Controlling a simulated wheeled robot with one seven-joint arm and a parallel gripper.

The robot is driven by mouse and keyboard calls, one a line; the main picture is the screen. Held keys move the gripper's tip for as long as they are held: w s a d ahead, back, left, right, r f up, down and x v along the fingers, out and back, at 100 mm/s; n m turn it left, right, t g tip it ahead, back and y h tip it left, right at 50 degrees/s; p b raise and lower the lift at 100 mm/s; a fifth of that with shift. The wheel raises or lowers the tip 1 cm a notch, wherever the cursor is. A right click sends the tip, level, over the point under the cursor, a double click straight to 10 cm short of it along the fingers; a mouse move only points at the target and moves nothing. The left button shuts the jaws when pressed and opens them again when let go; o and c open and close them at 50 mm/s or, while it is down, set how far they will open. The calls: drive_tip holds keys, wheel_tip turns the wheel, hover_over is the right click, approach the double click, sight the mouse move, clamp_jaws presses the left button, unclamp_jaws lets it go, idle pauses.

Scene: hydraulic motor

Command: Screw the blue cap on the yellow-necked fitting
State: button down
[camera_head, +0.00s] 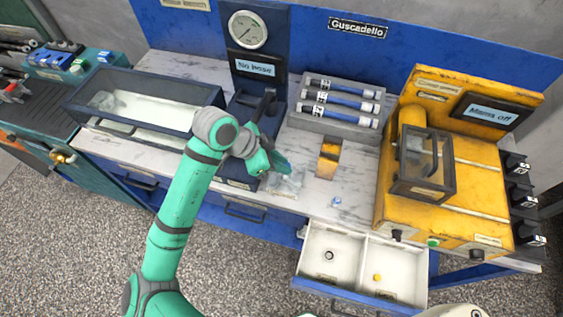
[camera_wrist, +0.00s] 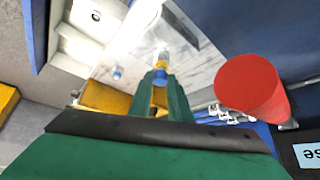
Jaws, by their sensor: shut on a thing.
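My gripper (camera_wrist: 161,80) is shut on a small blue piece, which looks like the blue cap (camera_wrist: 161,73). Most of it is hidden between the green fingertips. Just beyond the tips, a yellow band (camera_wrist: 161,62), apparently the fitting's neck, lines up with it. I cannot tell whether the two touch or whether any thread is engaged. In the head view my gripper (camera_head: 279,165) is low over the bench, beside a clear, glassy part (camera_head: 286,184). The held piece is hidden there. Another small blue piece (camera_head: 336,201) lies on the bench to the right; it also shows in the wrist view (camera_wrist: 118,73).
An open drawer (camera_head: 363,235) holds a dark ring (camera_head: 329,255) and a yellow piece (camera_head: 377,278). A rack of blue tubes (camera_head: 338,102) and an orange block (camera_head: 328,158) stand nearby. A red knob (camera_wrist: 248,84) is close to my fingers. The yellow machine (camera_head: 470,190) is at the right.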

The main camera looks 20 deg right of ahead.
drive_tip(key=shift+f, duration=0.1)
drive_tip(key=shift+w+m+g, duration=0.2)
drive_tip(key=shift+m+g, duration=0.4)
drive_tip(key=shift+m, duration=0.3)
drive_tip(key=m, duration=0.1)
drive_tip(key=m+g, duration=0.1)
drive_tip(key=m+g+y, duration=0.1)
drive_tip(key=m, duration=0.1)
drive_tip(key=shift+w, duration=0.25)
